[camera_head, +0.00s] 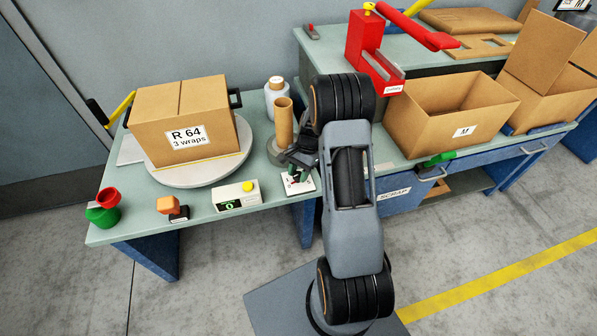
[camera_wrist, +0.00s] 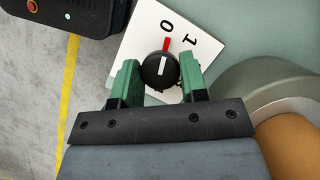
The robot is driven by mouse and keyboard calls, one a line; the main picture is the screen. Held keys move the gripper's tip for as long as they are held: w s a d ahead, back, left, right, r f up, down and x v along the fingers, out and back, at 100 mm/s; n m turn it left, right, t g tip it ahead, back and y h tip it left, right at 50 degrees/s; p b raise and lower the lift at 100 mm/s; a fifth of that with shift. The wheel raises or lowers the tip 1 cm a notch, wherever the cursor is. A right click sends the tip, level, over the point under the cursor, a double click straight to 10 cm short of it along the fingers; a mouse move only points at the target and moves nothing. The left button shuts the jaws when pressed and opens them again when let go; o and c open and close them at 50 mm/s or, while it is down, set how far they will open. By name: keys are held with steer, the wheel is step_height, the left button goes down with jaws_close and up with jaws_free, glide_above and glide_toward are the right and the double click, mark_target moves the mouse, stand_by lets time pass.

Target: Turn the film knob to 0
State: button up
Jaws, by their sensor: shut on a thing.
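The film knob (camera_wrist: 160,72) is round and black with a white line, on a white dial plate (camera_wrist: 130,52). The plate also shows in the head view (camera_head: 306,186) near the table's front edge. In the wrist view a red mark above the knob lies in line with the 0; the 1 is to its right. Lower digits are partly hidden by the knob and fingers. My gripper (camera_wrist: 160,75) has its green fingers on either side of the knob, shut on it. In the head view my gripper (camera_head: 296,168) is over the plate, and the knob is mostly hidden.
A cardboard box (camera_head: 185,110) labelled R 64, 3 wraps stands on a round turntable (camera_head: 205,178). A small white display box (camera_head: 236,196) with a yellow button reads 0. A brown tube (camera_head: 284,122) stands just behind my gripper. An open carton (camera_head: 450,110) is at right.

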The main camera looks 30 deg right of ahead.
steer(key=shift+n, duration=0.6)
steer(key=shift+g, duration=0.3)
steer(key=o, duration=0.9)
steer(key=p+v, duration=0.1)
steer(key=v, duration=1.3)
steer(key=shift+a+p, duration=0.15)
steer(key=shift+p, duration=0.2)
